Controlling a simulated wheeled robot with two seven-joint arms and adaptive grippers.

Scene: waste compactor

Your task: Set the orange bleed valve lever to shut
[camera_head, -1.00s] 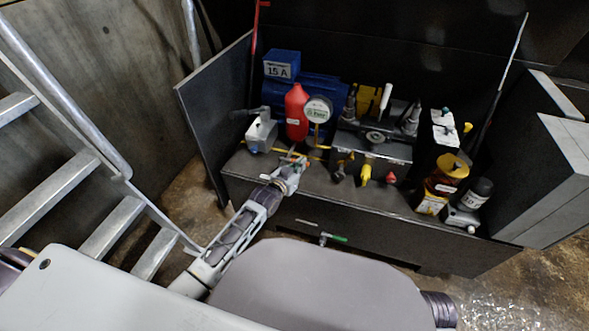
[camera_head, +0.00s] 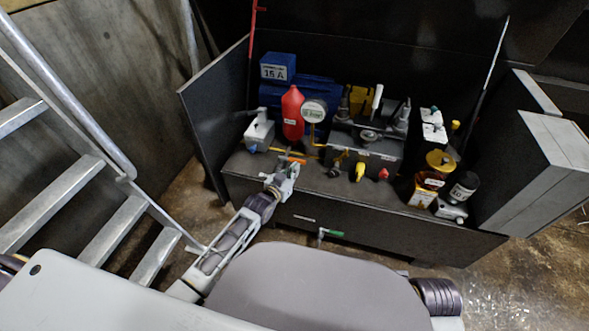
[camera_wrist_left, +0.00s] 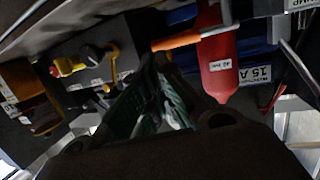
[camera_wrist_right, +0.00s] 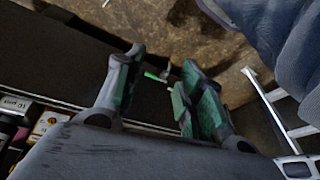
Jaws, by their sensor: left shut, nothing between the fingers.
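The orange bleed valve lever (camera_head: 292,159) is at the front edge of the bench, in front of the red bottle. In the left wrist view the lever (camera_wrist_left: 180,40) lies nearly level across the top, in front of the red bottle. My left gripper (camera_head: 288,168) is shut and empty, with its fingertips (camera_wrist_left: 158,62) close by the lever's left end in that view; I cannot tell whether they touch. The valve body is not clearly seen. My right gripper (camera_wrist_right: 158,80) is open and empty, its fingers apart above the floor.
A red bottle (camera_head: 292,112), a round gauge (camera_head: 314,110) and a blue 15 A box (camera_head: 277,68) stand behind the lever. A yellow knob (camera_head: 360,171) and a red knob (camera_head: 383,174) are to its right. A green-handled valve (camera_head: 332,233) is low on the front panel. Metal stairs (camera_head: 80,205) stand left.

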